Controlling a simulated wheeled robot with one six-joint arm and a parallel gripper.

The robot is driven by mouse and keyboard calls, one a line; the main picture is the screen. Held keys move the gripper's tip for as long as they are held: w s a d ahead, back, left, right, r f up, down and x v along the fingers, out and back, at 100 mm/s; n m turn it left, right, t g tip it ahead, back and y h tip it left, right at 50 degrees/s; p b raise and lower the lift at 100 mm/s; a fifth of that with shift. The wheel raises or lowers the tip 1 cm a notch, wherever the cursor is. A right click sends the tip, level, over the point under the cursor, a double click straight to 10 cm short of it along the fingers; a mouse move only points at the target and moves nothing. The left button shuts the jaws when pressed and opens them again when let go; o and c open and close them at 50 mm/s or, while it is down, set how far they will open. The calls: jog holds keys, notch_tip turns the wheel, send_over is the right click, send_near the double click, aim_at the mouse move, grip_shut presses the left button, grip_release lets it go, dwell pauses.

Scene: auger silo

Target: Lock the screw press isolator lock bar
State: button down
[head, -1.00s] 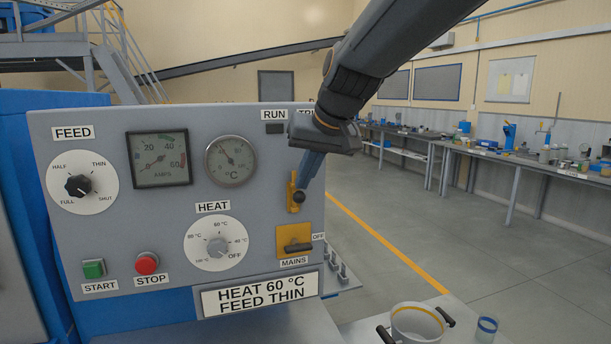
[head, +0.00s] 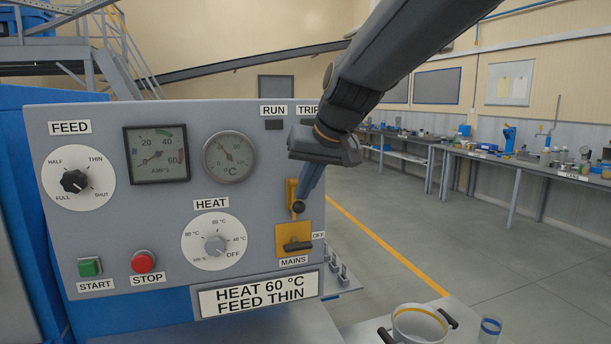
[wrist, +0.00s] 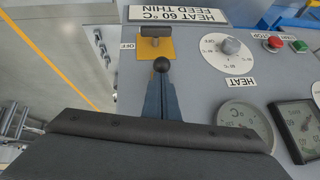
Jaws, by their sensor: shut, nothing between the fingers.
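The lock bar is a yellow upright bar (head: 291,192) with a black ball knob (head: 298,207), on the right side of the grey panel. It stands just above the mains isolator, a yellow plate (head: 283,232) with a black handle (head: 297,246) lying level beside the OFF label. My gripper (head: 303,196) is shut and empty, its blue fingertips just above the knob, at or very near it; the exact contact is hard to tell. In the wrist view the fingers (wrist: 161,84) end at the knob (wrist: 161,65), with the isolator plate (wrist: 166,46) beyond. My fingers partly hide the bar.
The panel also carries a feed dial (head: 75,182), a heat dial (head: 216,243), two gauges, a green start button (head: 90,267) and a red stop button (head: 143,261). A pot (head: 419,323) and a cup (head: 489,329) stand at lower right. Open floor lies right of the panel.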

jog(key=w+r+v, duration=0.1)
jog(key=w+v, duration=0.1)
jog(key=v, duration=1)
jog(key=shift+r+p, duration=0.3)
jog(key=shift+r, duration=0.35)
jog(key=s+d+f+m+g+h, duration=0.1)
jog(key=s+d+f, duration=0.25)
jog(key=f, duration=0.65)
jog(key=s+d+f+g+h, duration=0.1)
jog(key=s+d+f+g, duration=0.2)
jog(key=f, duration=0.7)
jog(key=s+d+f+m+h, duration=0.1)
jog(key=s+d+f, duration=0.25)
jog(key=f, duration=0.65)
jog(key=s+d+f+g, duration=0.1)
jog(key=s+d+f, duration=0.3)
jog(key=s+f, duration=0.4)
jog(key=shift+s+f, duration=0.15)
jog(key=shift+f, duration=0.55)
